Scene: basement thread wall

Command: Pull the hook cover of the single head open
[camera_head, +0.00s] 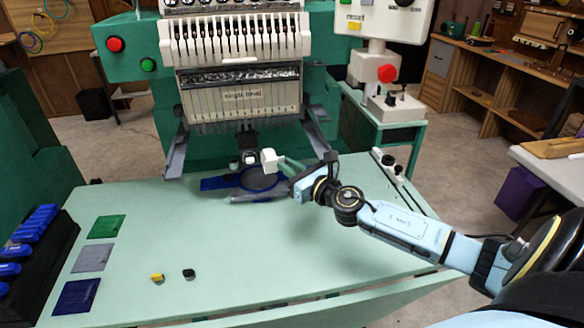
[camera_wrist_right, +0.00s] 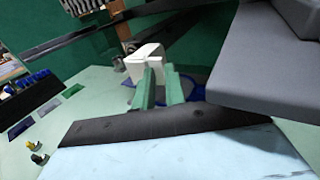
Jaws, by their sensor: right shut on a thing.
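The machine head labelled "single head" (camera_head: 243,95) stands at the back of the pale green table. Below its needles is a small dark arm end with white parts (camera_head: 248,157). A white angular piece, which looks like the hook cover (camera_head: 269,159), stands just right of it; it also shows in the right wrist view (camera_wrist_right: 147,58). My right gripper (camera_head: 277,161) is shut on this white piece, its green fingers (camera_wrist_right: 160,76) against its near side. Whether the cover is swung away from the arm end is hard to tell. My left gripper is not in view.
A dark round hoop on blue cloth (camera_head: 259,180) lies below my right gripper. Grey brackets (camera_head: 177,150) flank the head. Coloured squares (camera_head: 92,257), a yellow bobbin-like piece (camera_head: 157,278) and a black one (camera_head: 189,274) lie front left. The table's front middle is clear.

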